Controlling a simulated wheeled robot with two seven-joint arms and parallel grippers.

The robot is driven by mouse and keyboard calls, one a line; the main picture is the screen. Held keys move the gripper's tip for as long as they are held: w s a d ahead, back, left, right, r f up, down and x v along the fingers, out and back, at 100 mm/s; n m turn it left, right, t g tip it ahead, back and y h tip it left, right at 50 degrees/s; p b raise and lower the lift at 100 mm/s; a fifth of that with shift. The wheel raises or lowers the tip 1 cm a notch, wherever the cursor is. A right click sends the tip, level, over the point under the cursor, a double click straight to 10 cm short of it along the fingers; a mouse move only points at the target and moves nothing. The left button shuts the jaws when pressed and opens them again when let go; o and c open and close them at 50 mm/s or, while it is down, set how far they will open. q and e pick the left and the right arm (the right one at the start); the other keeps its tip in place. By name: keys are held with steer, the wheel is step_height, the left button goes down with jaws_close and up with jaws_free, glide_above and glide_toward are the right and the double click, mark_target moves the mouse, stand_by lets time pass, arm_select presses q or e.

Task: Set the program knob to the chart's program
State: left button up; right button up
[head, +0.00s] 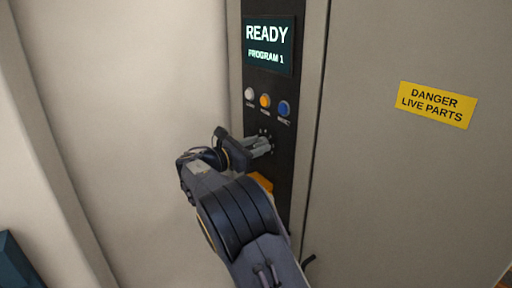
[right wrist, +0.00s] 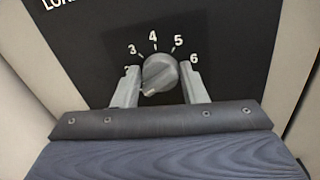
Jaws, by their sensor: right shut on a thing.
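The program knob (right wrist: 160,72) is a round grey dial on the black panel. Its raised bar slants, with one end toward the lower left. Printed numbers 3, 4, 5 and 6 arc above it, and a 2 is partly covered by a finger. My right gripper (right wrist: 161,88) is shut on the knob, one finger on each side; in the head view the right gripper (head: 262,145) reaches the panel and hides most of the knob. The display (head: 268,46) reads READY, PROGRAM 1. No chart shows. My left gripper is not in view.
White, orange and blue buttons (head: 265,101) sit in a row above the knob. An orange part (head: 262,182) shows below, partly behind my arm. A yellow DANGER LIVE PARTS sign (head: 436,104) is on the grey door at right. A pale flat surface lies left of the panel.

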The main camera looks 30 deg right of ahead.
steer(key=m+b, duration=0.2)
steer(key=m, duration=0.1)
steer(key=m+b, duration=0.2)
steer(key=m, duration=0.1)
steer(key=f+m+b, duration=0.1)
steer(key=m+b, duration=0.1)
steer(key=b, duration=0.1)
steer(key=shift+s+m+g+h, duration=0.1)
steer(key=shift+m+g+h, duration=0.2)
steer(key=shift+m, duration=0.1)
steer(key=m+b, duration=0.3)
steer(key=shift+m, duration=0.4)
steer(key=shift+c, duration=0.2)
steer(key=m+g+b, duration=0.1)
steer(key=m+b, duration=0.4)
steer(key=m, duration=0.3)
steer(key=shift+m, duration=0.3)
steer(key=m+b, duration=0.1)
steer(key=m, duration=0.3)
steer(key=shift+g, duration=0.3)
steer(key=shift+w+r+m+b, duration=0.15)
steer(key=shift+m+b, duration=0.15)
steer(key=shift+m, duration=1.55)
steer(key=shift+w+f+m+b, duration=0.1)
steer(key=shift+m+b, duration=0.15)
steer(key=shift+m, duration=1.6)
steer(key=shift+r, duration=0.1)
